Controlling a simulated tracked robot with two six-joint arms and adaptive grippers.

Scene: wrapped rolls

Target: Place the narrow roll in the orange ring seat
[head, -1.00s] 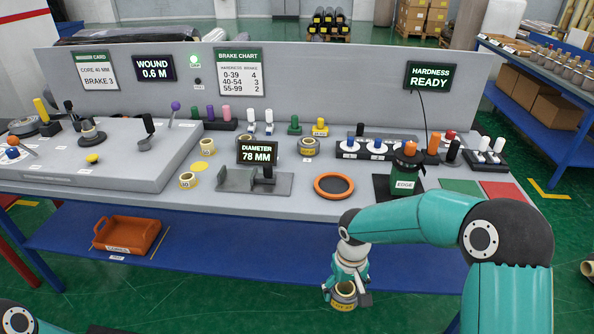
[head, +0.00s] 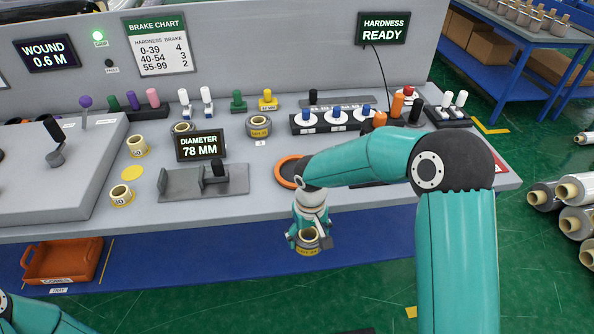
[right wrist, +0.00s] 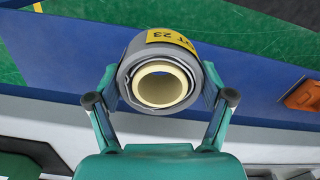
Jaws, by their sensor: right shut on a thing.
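My right gripper (head: 308,238) is shut on a small grey roll with a cream core and a yellow label (head: 308,249), held in front of the bench edge over the blue lower shelf. In the right wrist view the roll (right wrist: 185,52) sits between both fingers (right wrist: 160,98), its open core facing the camera and its label reading "23". The orange ring seat (head: 287,172) lies on the bench top just behind my right arm, which hides much of it. My left arm shows at the bottom left corner, but its gripper is out of view.
A gauge stand (head: 205,182) with a "78 MM" display (head: 200,146) stands left of the ring seat. Other rolls (head: 258,126) and a row of white discs with blue pegs (head: 338,117) stand behind. An orange tray (head: 63,262) is on the lower shelf.

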